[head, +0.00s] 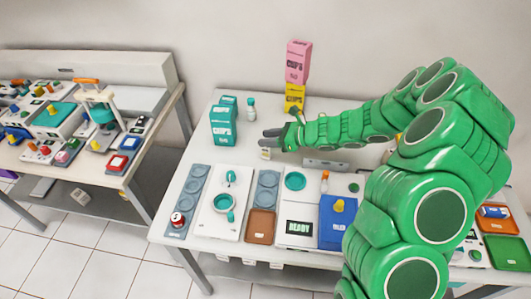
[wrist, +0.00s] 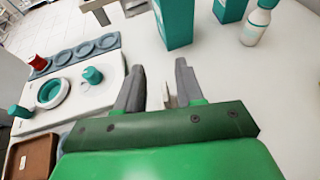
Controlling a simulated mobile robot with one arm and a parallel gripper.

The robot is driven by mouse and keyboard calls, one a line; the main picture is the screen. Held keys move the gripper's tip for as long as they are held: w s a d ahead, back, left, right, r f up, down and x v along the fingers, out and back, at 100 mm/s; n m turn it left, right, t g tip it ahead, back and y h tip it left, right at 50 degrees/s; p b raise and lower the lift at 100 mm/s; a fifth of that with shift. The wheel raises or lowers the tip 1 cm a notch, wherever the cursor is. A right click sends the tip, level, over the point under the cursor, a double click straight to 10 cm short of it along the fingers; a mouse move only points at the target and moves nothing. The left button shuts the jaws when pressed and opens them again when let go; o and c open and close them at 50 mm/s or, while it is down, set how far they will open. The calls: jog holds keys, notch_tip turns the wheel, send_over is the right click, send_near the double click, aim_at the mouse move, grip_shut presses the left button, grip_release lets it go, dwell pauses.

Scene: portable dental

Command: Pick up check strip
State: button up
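My gripper (head: 270,138) is at the end of the green arm, over the back middle of the white table. In the wrist view its two grey fingers (wrist: 160,68) stand apart, with white tabletop between their tips. A small pale, upright piece (wrist: 167,96) shows low between the fingers, near the right one; its lower part is hidden by my gripper. In the head view a small white and yellowish piece (head: 265,153) is just in front of the fingers. It may be the check strip, but it is too small to tell.
Teal boxes (head: 223,125) and a white bottle (head: 251,108) stand behind left of my gripper. Yellow and pink boxes (head: 298,62) are stacked at the back. A station with a teal cup (head: 223,203), a brown tray (head: 261,224) and a "READY" panel (head: 298,228) lie in front.

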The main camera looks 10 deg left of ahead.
aim_at(261, 156)
jog(key=shift+f, duration=1.65)
jog(key=shift+a+f, duration=0.3)
jog(key=shift+x, duration=1.2)
grip_shut()
